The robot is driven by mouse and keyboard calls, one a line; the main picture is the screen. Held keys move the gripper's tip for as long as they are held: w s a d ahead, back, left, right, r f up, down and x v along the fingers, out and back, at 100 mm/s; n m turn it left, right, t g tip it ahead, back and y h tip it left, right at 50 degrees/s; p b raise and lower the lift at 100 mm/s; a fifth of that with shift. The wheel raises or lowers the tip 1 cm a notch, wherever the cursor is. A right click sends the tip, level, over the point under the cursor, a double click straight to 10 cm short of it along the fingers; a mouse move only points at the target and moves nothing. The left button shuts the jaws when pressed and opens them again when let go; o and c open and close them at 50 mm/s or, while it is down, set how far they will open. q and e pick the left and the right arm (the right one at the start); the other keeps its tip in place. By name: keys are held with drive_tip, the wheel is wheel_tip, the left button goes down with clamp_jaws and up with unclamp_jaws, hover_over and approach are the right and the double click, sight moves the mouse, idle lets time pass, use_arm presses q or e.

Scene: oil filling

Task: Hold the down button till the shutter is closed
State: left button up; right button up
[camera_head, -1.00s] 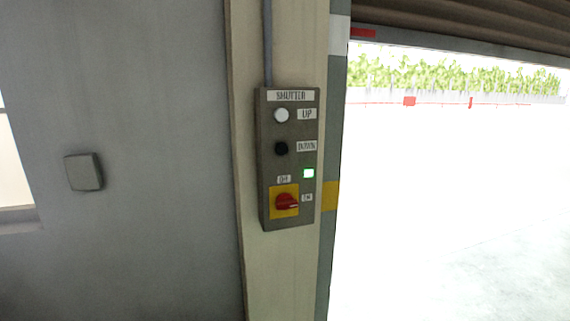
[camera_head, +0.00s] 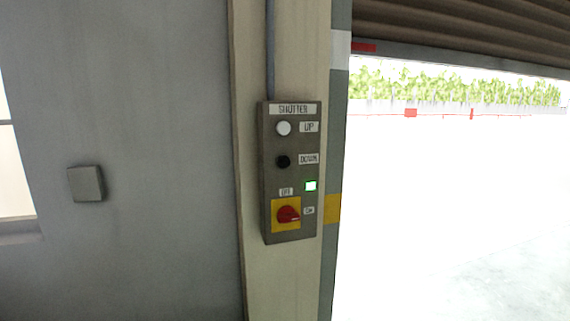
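A grey control box (camera_head: 266,190) labelled SHUTTER is fixed to a beige post. The brown slatted shutter (camera_head: 470,35) hangs across the top of the opening at the right. Its bottom edge is high and the opening below is clear. Neither of my grippers shows, and nothing touches the buttons.
The beige post (camera_head: 285,280) stands between a grey wall (camera_head: 140,120) and the bright doorway. A square grey plate (camera_head: 86,184) is on the wall. A conduit (camera_head: 270,50) runs up from the box. Bright ground (camera_head: 450,220) and a hedge (camera_head: 450,90) lie outside.

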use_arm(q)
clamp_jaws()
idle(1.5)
